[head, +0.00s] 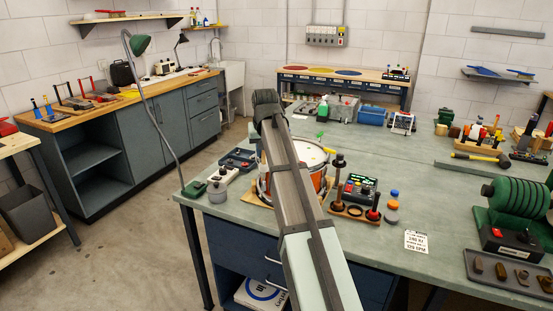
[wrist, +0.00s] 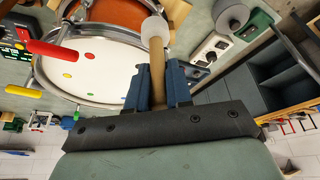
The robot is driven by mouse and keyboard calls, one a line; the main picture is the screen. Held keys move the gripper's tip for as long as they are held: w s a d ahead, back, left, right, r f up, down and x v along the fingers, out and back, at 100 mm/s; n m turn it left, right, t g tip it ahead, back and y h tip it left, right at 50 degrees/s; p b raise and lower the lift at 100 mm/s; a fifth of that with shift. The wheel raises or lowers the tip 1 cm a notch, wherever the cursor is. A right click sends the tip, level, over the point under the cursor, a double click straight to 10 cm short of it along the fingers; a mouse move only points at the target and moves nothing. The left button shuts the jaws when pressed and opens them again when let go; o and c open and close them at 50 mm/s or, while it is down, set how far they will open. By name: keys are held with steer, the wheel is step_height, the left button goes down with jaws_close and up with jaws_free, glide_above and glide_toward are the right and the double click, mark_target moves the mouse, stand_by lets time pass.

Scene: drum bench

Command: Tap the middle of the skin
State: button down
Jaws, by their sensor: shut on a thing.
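The drum has a white skin (wrist: 105,65) with coloured dots on it, among them a yellow one and a red one, inside a metal hoop over an orange shell (wrist: 118,12). In the head view the drum skin (head: 308,153) shows partly behind my arm. My gripper (wrist: 158,82) has blue fingers shut on a wooden stick (wrist: 157,62) with a pale, whitish end (wrist: 154,30). In the wrist view the stick lies across the drum's edge, right of the skin's middle. I cannot tell whether it touches the drum. My arm hides the gripper in the head view.
Beside the drum stand a dark post (head: 338,166) and a red-topped post (head: 373,206), with a control box (head: 357,187) between them. Left of the drum is a grey canister (head: 217,191). A green coil machine (head: 508,207) is at the right. The bench (head: 430,187) is clear in its middle.

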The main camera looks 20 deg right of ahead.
steer(key=w+d+r+n, duration=0.1)
steer(key=w+d+r, duration=0.1)
steer(key=w+d, duration=0.4)
steer(key=w+d+r+n, duration=0.1)
steer(key=w+d+r, duration=0.25)
steer(key=d, duration=0.45)
steer(key=shift+y, duration=0.4)
steer(key=shift+w+d+f, duration=0.15)
steer(key=shift+f, duration=1.55)
steer(key=shift+w+d+f, duration=0.1)
steer(key=shift+d+f, duration=0.05)
steer(key=shift+f, duration=1.55)
step_height(320, 180, up, 5)
steer(key=shift+r, duration=0.1)
